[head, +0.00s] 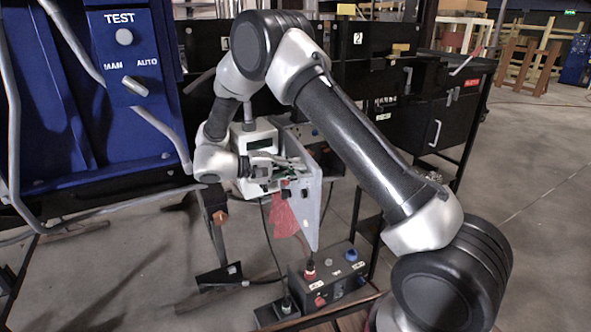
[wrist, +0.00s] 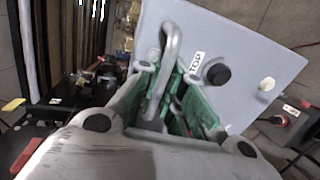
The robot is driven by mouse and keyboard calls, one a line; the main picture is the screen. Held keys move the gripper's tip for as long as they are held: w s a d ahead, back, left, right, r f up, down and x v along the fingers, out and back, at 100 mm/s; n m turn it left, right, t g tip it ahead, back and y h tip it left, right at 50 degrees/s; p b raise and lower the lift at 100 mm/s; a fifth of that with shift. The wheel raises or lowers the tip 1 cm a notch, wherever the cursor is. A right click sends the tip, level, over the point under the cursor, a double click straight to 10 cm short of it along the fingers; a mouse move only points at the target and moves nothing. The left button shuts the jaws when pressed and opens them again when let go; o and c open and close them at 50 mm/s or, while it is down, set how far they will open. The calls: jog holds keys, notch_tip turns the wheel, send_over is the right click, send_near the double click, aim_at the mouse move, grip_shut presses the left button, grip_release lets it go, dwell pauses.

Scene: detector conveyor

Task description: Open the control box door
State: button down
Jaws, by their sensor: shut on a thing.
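The control box door (wrist: 235,50) is a light grey panel with a curved grey handle (wrist: 174,40), a black knob, a pale knob and a label reading TOP. In the head view the door (head: 312,205) stands steeply, seen at a slant, jutting toward the camera beside the grey box (head: 300,131). The box is mostly hidden behind my arm and the door. My gripper (wrist: 172,100) is shut on the handle, its green-padded fingers on both sides of the handle's lower part. In the head view my gripper (head: 284,168) is at the door's upper left.
A dark control unit with red and blue buttons (head: 330,275) stands low in front of the door. A blue panel marked TEST (head: 125,60) is at the left. A black cabinet (head: 447,118) stands to the right. Open floor (head: 530,190) lies farther right.

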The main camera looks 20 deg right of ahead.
jog(key=shift+a, duration=0.15)
jog(key=c, duration=1.5)
grip_release()
jog(key=shift+w, duration=0.1)
jog(key=v, duration=1.2)
